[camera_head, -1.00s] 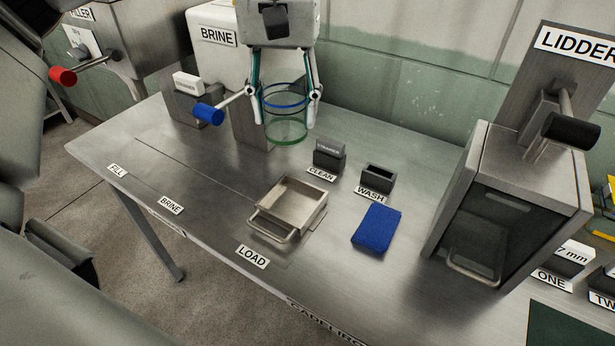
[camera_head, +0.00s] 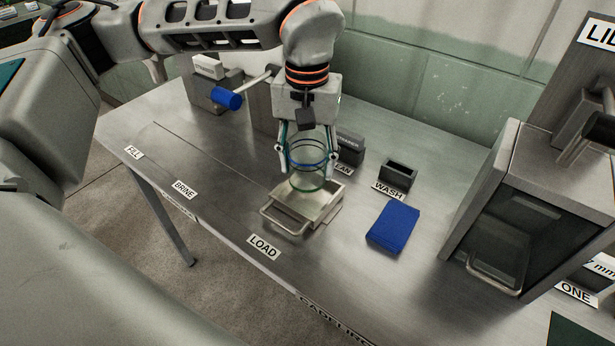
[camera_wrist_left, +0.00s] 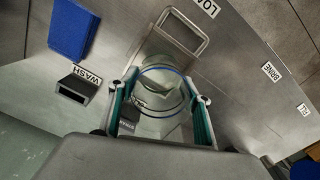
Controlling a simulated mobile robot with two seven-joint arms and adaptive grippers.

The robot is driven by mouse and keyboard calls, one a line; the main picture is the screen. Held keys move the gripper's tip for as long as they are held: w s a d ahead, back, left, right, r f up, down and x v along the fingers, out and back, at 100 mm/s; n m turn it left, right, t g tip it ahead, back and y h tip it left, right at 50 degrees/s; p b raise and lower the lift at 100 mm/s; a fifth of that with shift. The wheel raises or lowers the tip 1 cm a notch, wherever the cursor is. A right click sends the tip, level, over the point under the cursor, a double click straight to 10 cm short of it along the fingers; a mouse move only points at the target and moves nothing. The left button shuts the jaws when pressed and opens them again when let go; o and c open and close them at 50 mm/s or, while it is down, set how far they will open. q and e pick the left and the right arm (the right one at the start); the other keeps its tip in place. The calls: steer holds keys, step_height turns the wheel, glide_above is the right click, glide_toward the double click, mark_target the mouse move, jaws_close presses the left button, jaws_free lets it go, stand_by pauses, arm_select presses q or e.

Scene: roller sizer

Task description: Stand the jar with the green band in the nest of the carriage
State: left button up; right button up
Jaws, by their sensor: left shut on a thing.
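The carriage (camera_head: 292,224) is a shallow metal tray with a loop handle, by the LOAD label. The jar's base is over the rear part of the carriage; I cannot tell whether it touches. The wrist view shows the jar (camera_wrist_left: 162,92) between the fingers, with the carriage handle (camera_wrist_left: 181,32) beyond. My right gripper is not in view.
A blue pad (camera_head: 393,226) and a dark WASH holder (camera_head: 398,173) stand right of the carriage. A dark block (camera_head: 350,147) is close behind the jar. The lidder cabinet (camera_head: 510,215) stands at the right. A blue-knobbed lever (camera_head: 228,98) is at back left. The table front-left is clear.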

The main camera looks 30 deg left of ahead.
mark_target(307, 179)
arm_select(q)
steer(key=shift+f, duration=2.15)
steer(key=shift+f, duration=0.15)
steer(key=o, duration=1.1)
step_height(307, 179, up, 12)
steer(key=shift+r, duration=0.2)
